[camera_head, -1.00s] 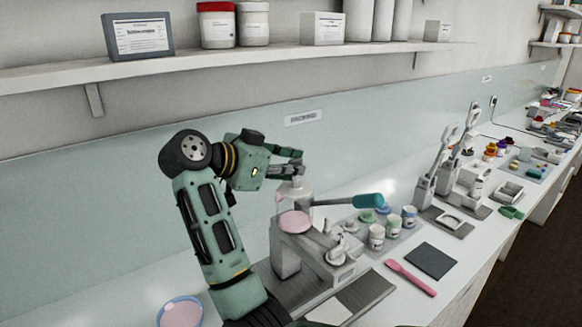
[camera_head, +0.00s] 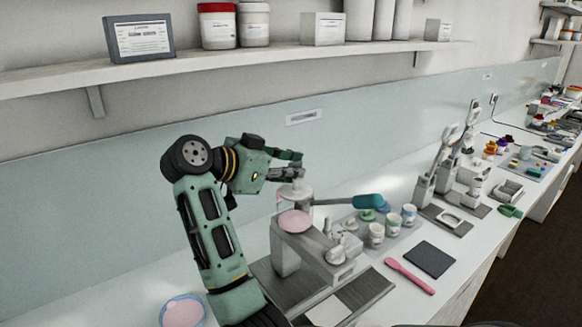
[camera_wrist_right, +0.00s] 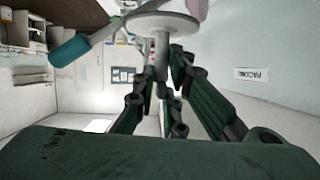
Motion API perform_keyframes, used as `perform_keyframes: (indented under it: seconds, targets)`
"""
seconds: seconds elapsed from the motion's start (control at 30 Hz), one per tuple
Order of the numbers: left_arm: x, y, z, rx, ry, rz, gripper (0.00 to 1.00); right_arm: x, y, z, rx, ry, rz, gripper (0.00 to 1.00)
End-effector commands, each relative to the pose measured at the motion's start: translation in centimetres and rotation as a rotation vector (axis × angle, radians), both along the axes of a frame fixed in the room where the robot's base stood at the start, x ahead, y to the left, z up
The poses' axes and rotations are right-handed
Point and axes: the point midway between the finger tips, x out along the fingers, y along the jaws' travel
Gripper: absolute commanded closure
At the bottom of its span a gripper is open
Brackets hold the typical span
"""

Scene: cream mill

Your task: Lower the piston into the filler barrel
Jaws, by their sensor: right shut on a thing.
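My right gripper (camera_head: 290,168) is shut on the piston (camera_head: 295,188), a pale disc with a short rod. The gripper holds it by the rod, with the disc below the fingers, over the top of the filler. In the right wrist view, the rod stands between the fingers (camera_wrist_right: 162,75) and the piston's disc (camera_wrist_right: 160,25) is beyond them. The filler barrel (camera_head: 283,203) looks clear, with pink cream (camera_head: 295,221) at its foot. I cannot tell whether the disc is inside the barrel's mouth or just above it. My left gripper is not in view.
The grey filler body (camera_head: 285,257) stands on the bench with a teal-handled lever (camera_head: 367,201) reaching right. Small jars (camera_head: 376,234) stand beside it. A pink spatula (camera_head: 408,275) and a dark mat (camera_head: 430,260) lie at the front right. A bowl of pink cream (camera_head: 183,311) is at lower left.

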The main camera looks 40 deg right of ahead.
Motion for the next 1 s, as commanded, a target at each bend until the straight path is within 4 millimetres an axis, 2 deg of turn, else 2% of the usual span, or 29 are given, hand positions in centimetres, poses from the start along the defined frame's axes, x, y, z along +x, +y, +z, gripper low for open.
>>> perform_keyframes:
  seconds: [0.57, 1.0]
  targets:
    - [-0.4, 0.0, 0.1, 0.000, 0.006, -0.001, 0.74, 0.0, 0.0, -0.2, -0.001, 0.000, 0.001, 1.00]
    - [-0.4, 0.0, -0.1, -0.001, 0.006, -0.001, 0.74, 0.0, 0.0, -1.5, 0.000, 0.000, 0.000, 1.00]
